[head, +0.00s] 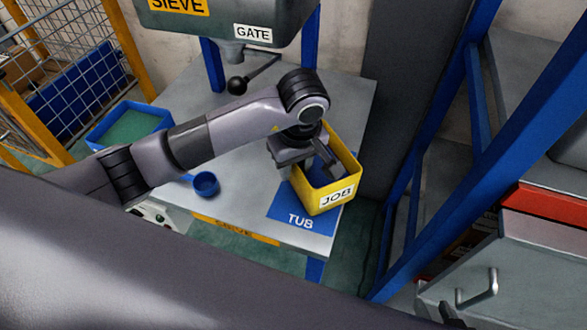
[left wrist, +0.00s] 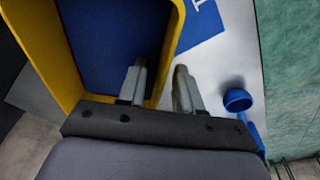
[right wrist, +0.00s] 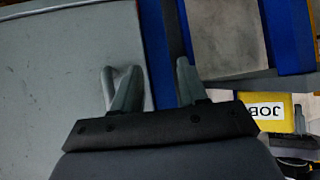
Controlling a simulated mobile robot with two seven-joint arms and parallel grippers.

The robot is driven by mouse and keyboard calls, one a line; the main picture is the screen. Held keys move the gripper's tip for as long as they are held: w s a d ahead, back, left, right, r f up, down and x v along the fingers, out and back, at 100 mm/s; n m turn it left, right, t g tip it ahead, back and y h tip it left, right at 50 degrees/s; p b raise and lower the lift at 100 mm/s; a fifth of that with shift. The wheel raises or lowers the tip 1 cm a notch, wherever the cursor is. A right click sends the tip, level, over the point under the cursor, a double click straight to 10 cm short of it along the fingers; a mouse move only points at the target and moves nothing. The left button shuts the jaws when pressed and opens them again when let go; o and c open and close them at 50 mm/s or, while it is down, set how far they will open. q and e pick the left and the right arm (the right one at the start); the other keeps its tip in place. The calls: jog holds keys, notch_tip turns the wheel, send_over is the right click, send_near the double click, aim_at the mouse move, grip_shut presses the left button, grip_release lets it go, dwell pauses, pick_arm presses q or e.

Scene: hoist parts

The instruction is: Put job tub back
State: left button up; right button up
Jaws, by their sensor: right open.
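The yellow job tub (head: 348,171) with a JOB label stands upright over the blue TUB mat (head: 290,212) near the table's right front corner. Whether it rests on the mat or hangs slightly above is hard to tell. My left gripper (head: 312,160) is at the tub's left rim. My right gripper (right wrist: 147,75) is open and empty in the right wrist view, with the tub (right wrist: 266,112) far off at the right.
A blue frame post (head: 450,150) and a grey cabinet with a handle (head: 480,290) stand at right.

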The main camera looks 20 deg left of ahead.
pick_arm(q)
jog(key=r, duration=0.6)
jog(key=s+d+r, duration=0.1)
jog(key=r, duration=0.2)
jog(key=shift+p, duration=0.35)
jog(key=shift+r, duration=0.2)
jog(key=shift+s, duration=0.1)
